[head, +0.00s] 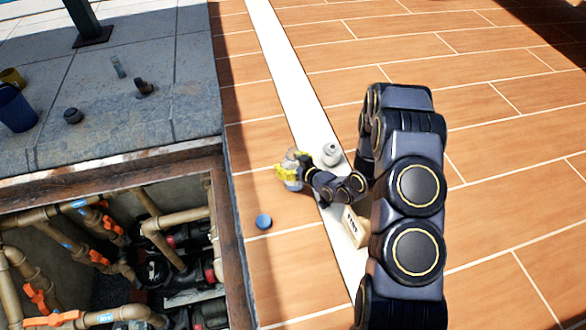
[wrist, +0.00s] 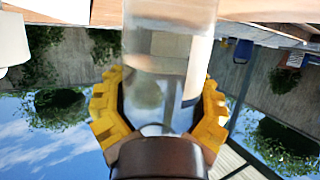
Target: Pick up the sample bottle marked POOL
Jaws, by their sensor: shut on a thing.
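My gripper (head: 287,171) has yellow fingers and is low over the tiled strip near the pit. In the wrist view my gripper (wrist: 160,108) is shut around a clear bottle (wrist: 168,45), one finger on each side. The bottle is see-through, with a brown, rounded part at its lower end in this upside-down picture. No POOL marking is readable on it. In the head view the fingers mostly hide the bottle (head: 293,186). I cannot tell whether its base touches the floor.
A white bottle (head: 330,154) stands just right of my gripper. A pale block with dark lettering (head: 355,226) lies nearer, partly behind my arm. A blue round cap (head: 263,222) lies near the rim of the open pipe pit (head: 232,250). Tiles at right are clear.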

